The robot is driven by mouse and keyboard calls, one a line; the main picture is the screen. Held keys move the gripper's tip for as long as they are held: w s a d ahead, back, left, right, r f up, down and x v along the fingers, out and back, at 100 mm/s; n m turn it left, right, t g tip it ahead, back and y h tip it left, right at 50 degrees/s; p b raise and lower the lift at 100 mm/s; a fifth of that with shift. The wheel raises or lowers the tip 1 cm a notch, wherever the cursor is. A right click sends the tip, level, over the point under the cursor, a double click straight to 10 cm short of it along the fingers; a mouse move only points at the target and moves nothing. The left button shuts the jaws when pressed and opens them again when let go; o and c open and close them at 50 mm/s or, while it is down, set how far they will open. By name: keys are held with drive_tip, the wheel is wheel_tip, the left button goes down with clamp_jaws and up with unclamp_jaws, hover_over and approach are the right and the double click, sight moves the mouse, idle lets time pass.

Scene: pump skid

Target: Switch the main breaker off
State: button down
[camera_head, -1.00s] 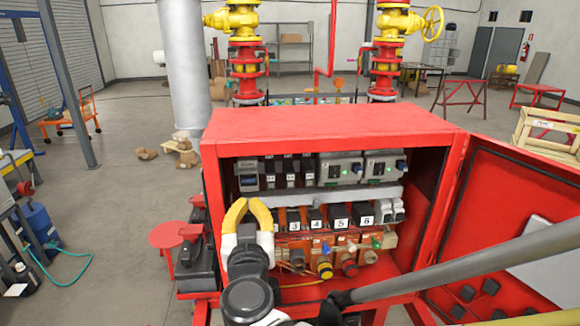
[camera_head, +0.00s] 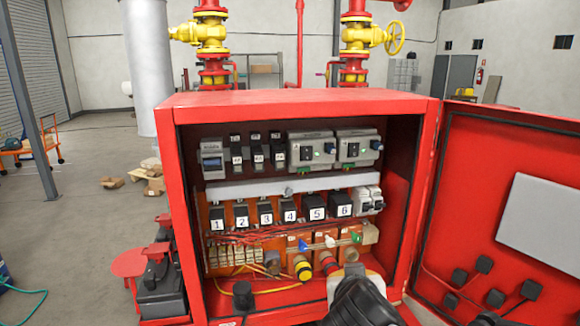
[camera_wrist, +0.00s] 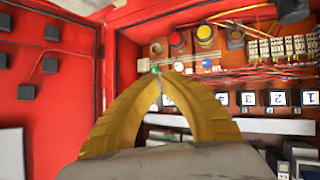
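The open red cabinet (camera_head: 300,101) holds rows of breakers; no label clearly reads as the main breaker. On the top rail are a grey unit (camera_head: 211,158) with a blue window at the left, several narrow black breakers (camera_head: 256,150), and two wider grey units with green marks, one left (camera_head: 312,149) and one right (camera_head: 359,147). My gripper (camera_wrist: 160,75) is shut and looks empty, its yellow fingertips meeting in the wrist view. In the head view my gripper is at the cabinet's lower right, below the breaker rows, its fingertips mostly hidden.
Black numbered relays (camera_head: 289,211) and a small white double breaker (camera_head: 369,199) fill the middle row. Coloured knobs (camera_head: 302,267) and red wires lie below. The red door (camera_head: 490,190) stands open at the right. Free floor (camera_head: 90,240) is at the left.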

drive_tip(key=s+d+f+g+y+b, duration=0.1)
drive_tip(key=s+d+f+g+b, duration=0.1)
drive_tip(key=s+f+b, duration=0.3)
drive_tip(key=s+d+f+g+y+b, duration=0.1)
drive_tip(key=s+d+f+b, duration=0.3)
drive_tip(key=s+f, duration=0.5)
wheel_tip(320, 180, down, 4)
drive_tip(key=shift+d+f+g+b, duration=0.3)
drive_tip(key=shift+g+b, duration=0.35)
drive_tip(key=shift+g, duration=0.15)
drive_tip(key=shift+r, duration=0.15)
